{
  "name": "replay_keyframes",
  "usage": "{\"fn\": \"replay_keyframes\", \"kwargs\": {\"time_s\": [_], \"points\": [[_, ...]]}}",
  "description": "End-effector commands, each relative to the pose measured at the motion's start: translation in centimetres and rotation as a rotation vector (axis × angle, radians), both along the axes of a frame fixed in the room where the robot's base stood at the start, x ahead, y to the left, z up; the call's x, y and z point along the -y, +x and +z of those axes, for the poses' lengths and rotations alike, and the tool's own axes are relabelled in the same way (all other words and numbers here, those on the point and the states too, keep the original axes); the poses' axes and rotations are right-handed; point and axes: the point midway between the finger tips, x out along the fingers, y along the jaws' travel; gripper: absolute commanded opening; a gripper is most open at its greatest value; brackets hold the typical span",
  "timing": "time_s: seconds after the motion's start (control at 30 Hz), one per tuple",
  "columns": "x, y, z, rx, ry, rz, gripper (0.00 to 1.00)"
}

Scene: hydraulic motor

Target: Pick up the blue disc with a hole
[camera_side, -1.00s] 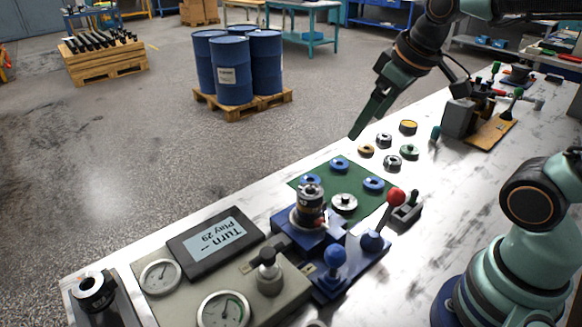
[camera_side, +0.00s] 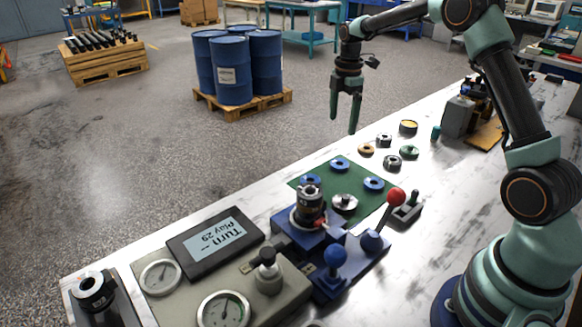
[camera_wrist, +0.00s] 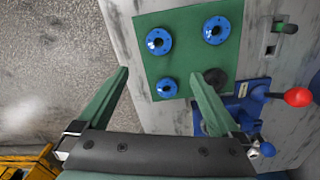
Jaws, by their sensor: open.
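Three blue discs, each with a centre hole, lie flat on a green mat (camera_side: 322,172). In the side view one is at the back (camera_side: 340,164), one at the right (camera_side: 374,184) and one at the left (camera_side: 311,181), partly hidden by a dark cylinder. The wrist view shows all three: upper left (camera_wrist: 159,41), upper right (camera_wrist: 216,30) and lower (camera_wrist: 167,86). My gripper (camera_side: 344,122) points down, open and empty, above and behind the mat. In the wrist view its spread fingers (camera_wrist: 158,74) frame the lower disc from above, without touching it.
The dark cylinder (camera_side: 309,203) stands on a blue fixture beside a red-knobbed lever (camera_side: 397,196). Several small rings and nuts (camera_side: 393,162) lie right of the mat. The bench's far edge runs close behind the mat.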

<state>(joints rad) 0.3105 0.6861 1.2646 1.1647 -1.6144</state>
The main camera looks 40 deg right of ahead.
Motion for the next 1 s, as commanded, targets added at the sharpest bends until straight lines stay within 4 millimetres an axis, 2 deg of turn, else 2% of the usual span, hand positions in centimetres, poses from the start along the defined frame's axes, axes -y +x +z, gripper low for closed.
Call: {"fn": "replay_keyframes", "kwargs": {"time_s": [0.03,0.2,0.53,0.83,1.0], "points": [[0.5,0.2,-0.9,-0.012,0.004,0.026,1.00],[1.1,0.4,-2.2,-0.027,0.007,0.076,1.00],[1.1,0.4,-7.3,-0.028,0.009,0.078,1.00],[1.2,0.4,-9.6,-0.027,0.007,0.077,1.00],[1.3,0.4,-12.1,-0.028,0.008,0.076,1.00]]}}
